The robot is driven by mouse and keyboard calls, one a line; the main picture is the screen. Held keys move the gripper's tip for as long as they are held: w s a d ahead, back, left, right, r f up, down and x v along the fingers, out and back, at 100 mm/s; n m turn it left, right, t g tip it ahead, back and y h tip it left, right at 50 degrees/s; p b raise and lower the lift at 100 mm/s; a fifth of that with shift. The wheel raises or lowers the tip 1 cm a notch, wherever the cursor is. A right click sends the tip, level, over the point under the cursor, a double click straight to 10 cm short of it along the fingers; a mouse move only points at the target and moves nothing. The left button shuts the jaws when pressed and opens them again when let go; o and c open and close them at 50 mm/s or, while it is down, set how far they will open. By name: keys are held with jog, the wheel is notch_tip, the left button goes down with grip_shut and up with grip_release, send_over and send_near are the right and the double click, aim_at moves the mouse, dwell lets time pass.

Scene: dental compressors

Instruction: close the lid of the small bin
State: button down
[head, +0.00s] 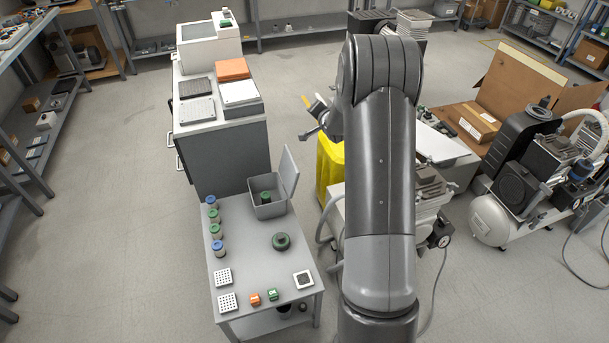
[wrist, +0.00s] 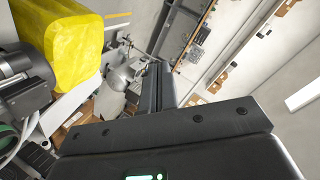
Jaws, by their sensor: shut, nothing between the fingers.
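The small bin (head: 267,211) is grey and stands at the back right of the small grey table. Its lid (head: 289,171) is open and stands nearly upright along the bin's right side. A dark green round item (head: 265,196) sits inside the bin. My gripper (head: 309,134) is in the air, above and to the right of the raised lid in the head view, apart from it. In the wrist view my gripper (wrist: 157,72) is shut and empty. The bin and lid are not visible in the wrist view.
The grey table (head: 245,262) also holds several blue- and green-lidded jars (head: 215,231), a dark green round object (head: 281,241), small blocks and perforated plates. A yellow bin (head: 329,165) stands right of the lid. A cabinet (head: 220,155) is behind; compressors (head: 510,200) stand at right.

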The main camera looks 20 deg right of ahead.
aim_at(292, 171)
jog(key=w+d+f+m+t+y, duration=0.1)
jog(key=d+f+m, duration=0.1)
jog(key=f, duration=0.7)
jog(key=w+d+f+m+t+y, duration=0.1)
jog(key=d+f+m+y, duration=0.1)
jog(key=f, duration=0.8)
jog(key=s+f+m+t+y, duration=0.1)
jog(key=s+f+m, duration=0.1)
jog(key=s+f, duration=0.35)
jog(key=s+f+m+t+y, duration=0.1)
jog(key=s+f+t, duration=0.1)
jog(key=f, duration=0.7)
jog(key=w+a+r, duration=0.1)
jog(key=w+a, duration=0.6)
jog(key=w, duration=0.2)
jog(key=shift+w+r, duration=0.2)
jog(key=shift+w, duration=0.2)
jog(key=shift+g, duration=0.3)
jog(key=shift+a+r, duration=0.2)
jog(key=shift+r, duration=0.05)
